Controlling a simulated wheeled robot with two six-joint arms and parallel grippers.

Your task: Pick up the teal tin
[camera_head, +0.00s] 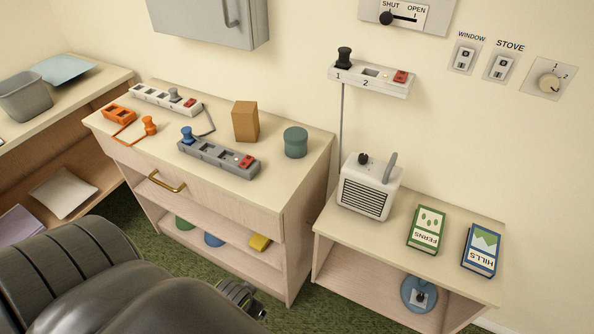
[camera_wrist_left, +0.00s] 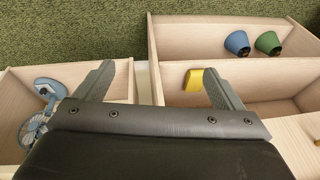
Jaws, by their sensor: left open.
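The teal tin (camera_head: 295,142) stands upright on the right end of the wooden cabinet top (camera_head: 265,185), to the right of a brown block. It is not visible in the left wrist view. My left gripper (camera_head: 243,296) is low in front of the cabinet, well below and to the left of the tin, partly hidden by my own arm. In the left wrist view its two fingers (camera_wrist_left: 158,67) are wide apart with nothing between them. My right gripper is in neither view.
On the cabinet top are the brown block (camera_head: 245,121), a grey power strip (camera_head: 218,158), a white strip (camera_head: 166,99) and an orange plug with cord (camera_head: 149,125). A yellow item (camera_wrist_left: 194,80) lies on the cabinet's open shelf.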

